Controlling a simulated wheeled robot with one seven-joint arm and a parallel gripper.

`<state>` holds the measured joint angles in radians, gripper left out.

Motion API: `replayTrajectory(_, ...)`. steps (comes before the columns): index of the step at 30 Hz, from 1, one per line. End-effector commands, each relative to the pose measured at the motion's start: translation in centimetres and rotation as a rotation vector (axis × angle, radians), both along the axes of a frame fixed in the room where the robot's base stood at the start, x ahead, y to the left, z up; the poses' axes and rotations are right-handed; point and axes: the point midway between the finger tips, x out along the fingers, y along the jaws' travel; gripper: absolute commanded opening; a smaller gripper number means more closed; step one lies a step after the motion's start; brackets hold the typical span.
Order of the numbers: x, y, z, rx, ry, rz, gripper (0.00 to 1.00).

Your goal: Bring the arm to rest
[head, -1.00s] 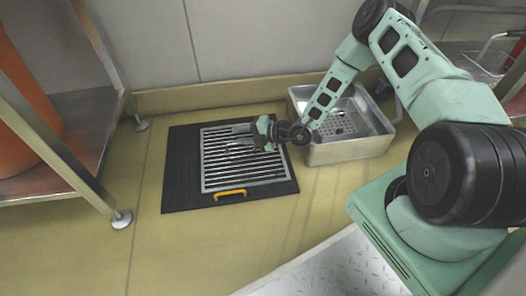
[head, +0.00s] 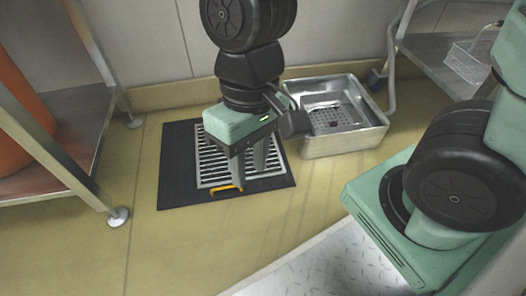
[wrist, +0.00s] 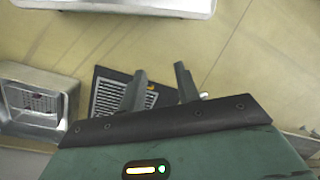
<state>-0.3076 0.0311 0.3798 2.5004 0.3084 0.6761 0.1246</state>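My gripper (head: 258,160) hangs pointing down in front of the floor grate in the head view, well above the floor. In the wrist view its two fingers (wrist: 160,85) are spread apart with nothing between them. The floor beyond shows through the gap. My arm's wrist covers part of the grate in the head view.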

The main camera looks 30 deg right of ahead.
Motion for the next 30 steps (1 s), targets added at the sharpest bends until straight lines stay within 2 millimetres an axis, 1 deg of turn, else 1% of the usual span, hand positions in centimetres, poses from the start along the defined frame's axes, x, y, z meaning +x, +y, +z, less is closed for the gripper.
replayTrajectory(1,-0.5,-0.5,0.6,-0.012,-0.063,0.105,0.32)
replayTrajectory(3,-0.9,-1.1,1.1,-0.03,-0.125,0.222,0.32)
replayTrajectory(6,-1.1,-1.6,1.5,-0.046,-0.176,0.318,0.32)
replayTrajectory(9,-1.1,-1.8,1.6,-0.052,-0.193,0.351,0.32)
replayTrajectory(17,-1.1,-1.7,1.6,-0.052,-0.191,0.348,0.32)
replayTrajectory(20,-1.1,-1.7,2.4,-0.051,-0.191,0.347,0.32)
replayTrajectory(23,-1.1,-1.7,3.9,-0.052,-0.191,0.346,0.32)
replayTrajectory(26,-1.1,-1.7,6.3,-0.052,-0.191,0.346,0.32)
replayTrajectory(29,-1.1,-1.7,9.4,-0.052,-0.191,0.345,0.32)
replayTrajectory(30,-1.1,-1.7,10.7,-0.052,-0.191,0.345,0.32)
